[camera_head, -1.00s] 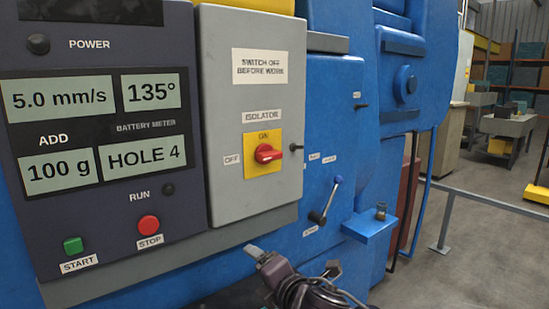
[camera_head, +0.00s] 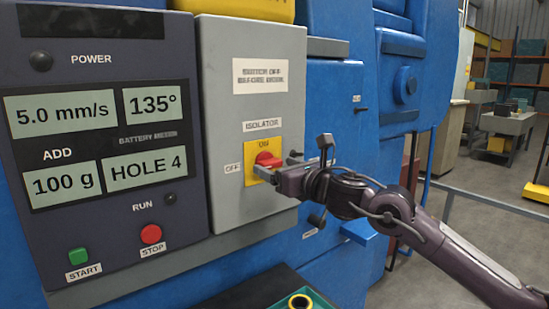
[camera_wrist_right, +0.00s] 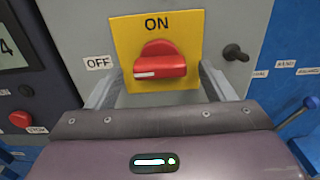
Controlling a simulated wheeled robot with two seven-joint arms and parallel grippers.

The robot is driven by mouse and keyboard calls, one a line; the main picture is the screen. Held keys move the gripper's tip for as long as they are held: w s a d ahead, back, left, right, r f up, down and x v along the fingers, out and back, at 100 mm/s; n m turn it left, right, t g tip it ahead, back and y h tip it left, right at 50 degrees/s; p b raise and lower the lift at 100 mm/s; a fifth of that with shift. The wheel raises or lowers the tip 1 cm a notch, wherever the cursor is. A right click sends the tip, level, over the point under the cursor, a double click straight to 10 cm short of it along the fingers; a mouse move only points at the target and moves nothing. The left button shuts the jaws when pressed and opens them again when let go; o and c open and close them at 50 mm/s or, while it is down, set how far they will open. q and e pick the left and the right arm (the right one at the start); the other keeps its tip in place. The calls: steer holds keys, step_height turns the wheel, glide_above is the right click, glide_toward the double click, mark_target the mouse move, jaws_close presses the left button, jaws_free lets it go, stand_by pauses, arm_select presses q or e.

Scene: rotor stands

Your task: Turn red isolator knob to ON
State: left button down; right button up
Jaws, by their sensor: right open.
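The red isolator knob (camera_head: 267,160) sits on a yellow plate (camera_head: 275,148) on the grey box (camera_head: 232,120). It also shows in the right wrist view (camera_wrist_right: 160,60), with its white mark at the left end, toward the OFF label (camera_wrist_right: 98,63). The ON label (camera_wrist_right: 157,24) is above it. My right gripper (camera_head: 262,172) is in front of the knob. In the right wrist view its two fingers (camera_wrist_right: 160,88) stand open, one on each side of the knob's lower part. I cannot tell whether they touch it. My left gripper is not in view.
A small black toggle (camera_wrist_right: 236,52) sticks out right of the yellow plate. Left of the grey box is a dark panel with a red STOP button (camera_head: 151,234) and green START button (camera_head: 78,255). A green tray (camera_head: 305,304) with a yellow-rimmed part is at the bottom.

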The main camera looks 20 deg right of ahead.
steer(key=shift+x, duration=0.85)
steer(key=c, duration=1)
